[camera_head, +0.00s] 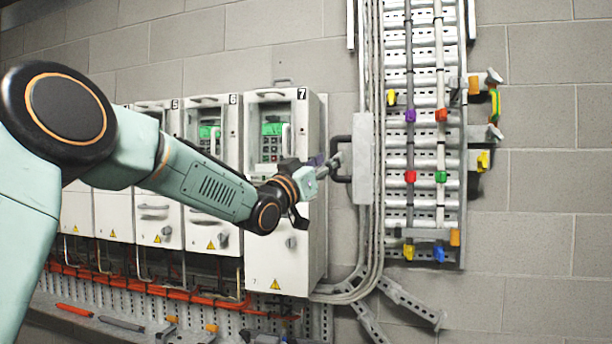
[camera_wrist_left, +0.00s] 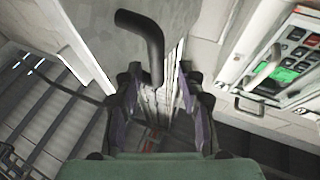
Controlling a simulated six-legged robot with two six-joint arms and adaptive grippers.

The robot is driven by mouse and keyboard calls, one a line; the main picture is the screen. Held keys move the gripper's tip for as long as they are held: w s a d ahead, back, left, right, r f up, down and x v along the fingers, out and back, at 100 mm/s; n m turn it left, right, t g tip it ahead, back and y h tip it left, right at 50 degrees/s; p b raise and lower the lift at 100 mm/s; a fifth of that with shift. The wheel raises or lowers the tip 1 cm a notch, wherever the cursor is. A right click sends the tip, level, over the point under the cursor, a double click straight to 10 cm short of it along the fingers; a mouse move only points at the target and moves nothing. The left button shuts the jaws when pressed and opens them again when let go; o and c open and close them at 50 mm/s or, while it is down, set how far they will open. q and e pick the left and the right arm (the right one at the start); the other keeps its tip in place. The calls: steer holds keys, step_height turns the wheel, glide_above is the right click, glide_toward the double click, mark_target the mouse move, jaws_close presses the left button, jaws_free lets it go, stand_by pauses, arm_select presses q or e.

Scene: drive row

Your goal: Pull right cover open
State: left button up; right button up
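A narrow grey cover (camera_head: 364,160) with a black handle (camera_head: 340,158) on its left side is on the wall, beside the cabinet numbered 7. My left gripper (camera_head: 328,166) is just left of this handle in the head view. In the left wrist view the black handle (camera_wrist_left: 146,38) is a bent bar, and its lower end reaches toward the gap between the fingers of my left gripper (camera_wrist_left: 160,110). The two fingers are apart, one on each side, and do not appear closed on the bar. Whether either finger touches it, I cannot tell. My right gripper is not in view.
The white cabinet numbered 7 (camera_head: 265,240), with a green screen and pale handle, stands left of the cover. Grey cables (camera_head: 376,230) run alongside the cover. A slotted rack (camera_head: 425,130) with coloured clips is to the right. Bare block wall (camera_head: 550,230) lies farther right.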

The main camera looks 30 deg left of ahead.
arm_select(q)
steer(key=v, duration=0.8)
steer(key=shift+s, duration=0.35)
steer(key=shift+s, duration=0.1)
steer(key=shift+a+f, duration=0.1)
